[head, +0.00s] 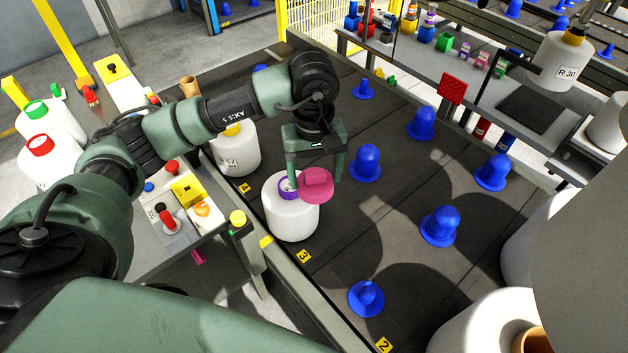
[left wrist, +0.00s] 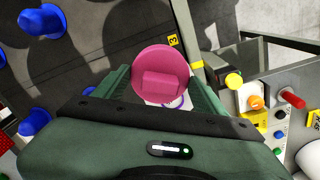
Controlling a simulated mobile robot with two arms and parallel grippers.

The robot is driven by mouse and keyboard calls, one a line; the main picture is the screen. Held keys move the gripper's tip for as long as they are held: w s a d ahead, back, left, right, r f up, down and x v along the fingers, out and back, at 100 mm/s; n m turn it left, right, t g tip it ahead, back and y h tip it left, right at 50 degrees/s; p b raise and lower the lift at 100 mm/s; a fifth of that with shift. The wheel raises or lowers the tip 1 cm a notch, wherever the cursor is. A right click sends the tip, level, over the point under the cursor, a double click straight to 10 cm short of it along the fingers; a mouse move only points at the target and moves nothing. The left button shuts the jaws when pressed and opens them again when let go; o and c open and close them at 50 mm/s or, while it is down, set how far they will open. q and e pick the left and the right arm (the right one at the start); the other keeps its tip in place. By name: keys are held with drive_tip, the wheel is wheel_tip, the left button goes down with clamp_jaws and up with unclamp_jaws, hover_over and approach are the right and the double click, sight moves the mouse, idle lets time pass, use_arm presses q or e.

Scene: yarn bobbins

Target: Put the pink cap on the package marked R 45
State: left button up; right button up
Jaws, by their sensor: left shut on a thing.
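My left gripper (head: 315,180) is shut on the pink cap (head: 316,189), a round disc with a raised block grip. The cap also shows between the fingers in the left wrist view (left wrist: 160,62). It is held over the right side of a white package (head: 291,218) with a purple ring on top. The cap hides part of that ring, and it looks offset to the right of it. I cannot tell whether cap and package touch. My right gripper is not in view.
Another white package (head: 236,152) with a yellow top stands behind, its mark not clearly legible. A package marked R 30 (head: 562,62) is at the far right. Several blue pegs (head: 365,163) stand on the dark surface. A control table (head: 187,192) is at left.

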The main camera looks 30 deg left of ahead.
use_arm(q)
drive_tip(key=w+a+f+n, duration=0.4)
drive_tip(key=n, duration=0.8)
hover_over(289, 184)
wheel_tip(289, 184, down, 6)
drive_tip(key=shift+f, duration=0.1)
drive_tip(key=shift+f+b, duration=1.5)
drive_tip(key=shift+f+b, duration=0.3)
drive_tip(key=o, duration=1.4)
